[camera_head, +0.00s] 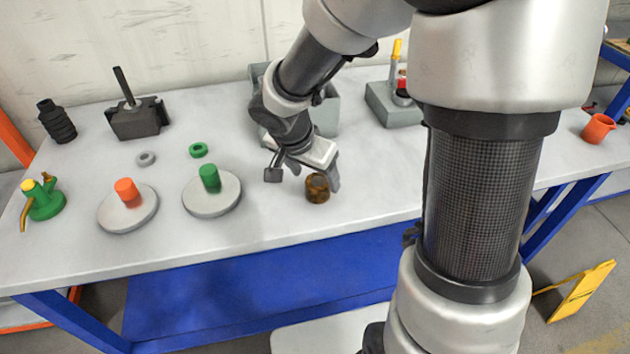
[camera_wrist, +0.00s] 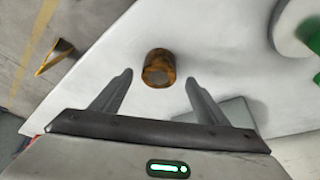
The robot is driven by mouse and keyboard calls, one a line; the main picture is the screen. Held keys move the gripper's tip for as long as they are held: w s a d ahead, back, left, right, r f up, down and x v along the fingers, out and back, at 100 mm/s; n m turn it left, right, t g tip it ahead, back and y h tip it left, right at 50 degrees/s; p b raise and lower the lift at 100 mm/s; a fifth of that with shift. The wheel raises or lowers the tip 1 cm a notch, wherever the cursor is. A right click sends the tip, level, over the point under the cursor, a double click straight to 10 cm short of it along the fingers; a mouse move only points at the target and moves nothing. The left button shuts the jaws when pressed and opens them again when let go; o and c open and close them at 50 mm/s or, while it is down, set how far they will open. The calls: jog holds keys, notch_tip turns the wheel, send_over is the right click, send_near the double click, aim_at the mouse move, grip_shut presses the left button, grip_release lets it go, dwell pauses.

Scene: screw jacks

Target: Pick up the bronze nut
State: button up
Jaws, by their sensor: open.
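The bronze nut (camera_head: 317,188) is a short brown-orange cylinder with a hole, standing on the grey tabletop near its front edge. In the wrist view the bronze nut (camera_wrist: 159,69) lies ahead of the fingers, roughly midway between them and a little past their tips. My gripper (camera_head: 306,178) is open and empty, low over the table beside the nut. Both fingers of my gripper (camera_wrist: 158,78) show in the wrist view, one to each side of the nut and apart from it.
Left of the nut stand a disc with a green post (camera_head: 212,207) and a disc with an orange post (camera_head: 128,220). A green ring (camera_head: 198,150) and a grey ring (camera_head: 146,159) lie behind them. A grey bin (camera_head: 325,105) stands behind my gripper. An orange jug (camera_head: 598,128) is far right.

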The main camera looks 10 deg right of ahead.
aim_at(318, 181)
jog(key=x, duration=0.4)
jog(key=shift+s+b, duration=0.1)
jog(key=shift+b, duration=0.25)
jog(key=c, duration=1.6)
grip_shut()
jog(key=shift+r, duration=0.1)
